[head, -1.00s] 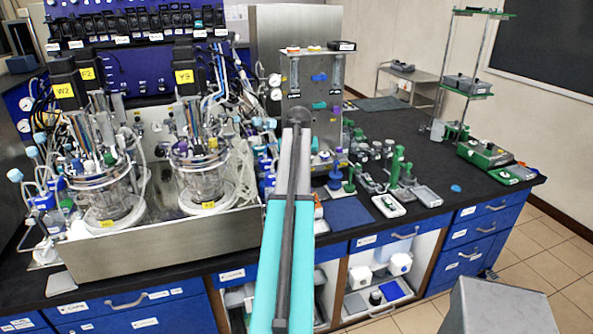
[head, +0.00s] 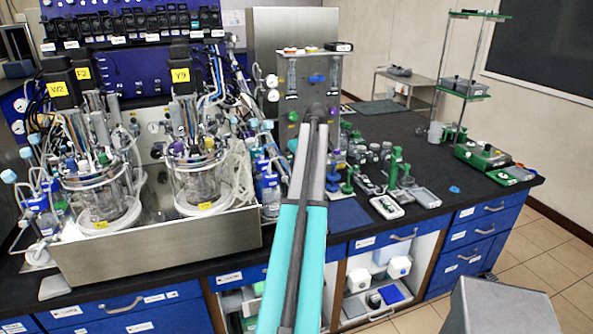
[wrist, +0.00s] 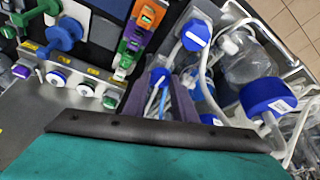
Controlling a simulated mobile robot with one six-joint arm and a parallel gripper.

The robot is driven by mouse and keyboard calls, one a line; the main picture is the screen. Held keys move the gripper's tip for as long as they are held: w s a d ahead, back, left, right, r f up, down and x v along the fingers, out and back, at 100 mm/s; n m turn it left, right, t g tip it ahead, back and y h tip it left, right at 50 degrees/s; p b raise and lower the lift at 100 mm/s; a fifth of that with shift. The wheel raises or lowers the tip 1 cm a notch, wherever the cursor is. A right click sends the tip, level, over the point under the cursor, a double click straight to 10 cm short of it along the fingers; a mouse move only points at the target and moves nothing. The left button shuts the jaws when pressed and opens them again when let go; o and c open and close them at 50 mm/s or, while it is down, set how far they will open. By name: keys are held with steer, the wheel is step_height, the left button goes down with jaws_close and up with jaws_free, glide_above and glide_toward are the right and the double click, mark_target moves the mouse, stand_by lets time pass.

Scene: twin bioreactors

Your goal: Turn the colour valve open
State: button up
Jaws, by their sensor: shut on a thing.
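In the wrist view my gripper (wrist: 163,82) has two grey-purple fingers close on either side of a small blue-and-white piece (wrist: 159,76) with pale tubing around it. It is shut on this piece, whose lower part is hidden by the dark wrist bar. Whether this piece is the valve, and how far it is turned, I cannot tell. Similar blue caps with white labels (wrist: 195,36) stand close to the right. In the head view my arm covers the fingertips, in front of the steel panel with flow tubes (head: 292,80) and a blue knob (head: 317,78).
Twin glass bioreactors (head: 196,180) stand in a steel tray (head: 165,243) at left, with many loose tubes. A larger blue-capped bottle (wrist: 268,95) is at right in the wrist view. Small coloured knobs (wrist: 86,90) line a metal panel at left. Green racks (head: 397,170) stand on the bench.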

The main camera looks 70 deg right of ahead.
steer(key=shift+w+r, duration=0.1)
stand_by(0.3)
steer(key=o, duration=1)
steer(key=shift+o, duration=0.2)
steer(key=b+v, duration=0.3)
steer(key=v, duration=1)
steer(key=shift+r, duration=0.3)
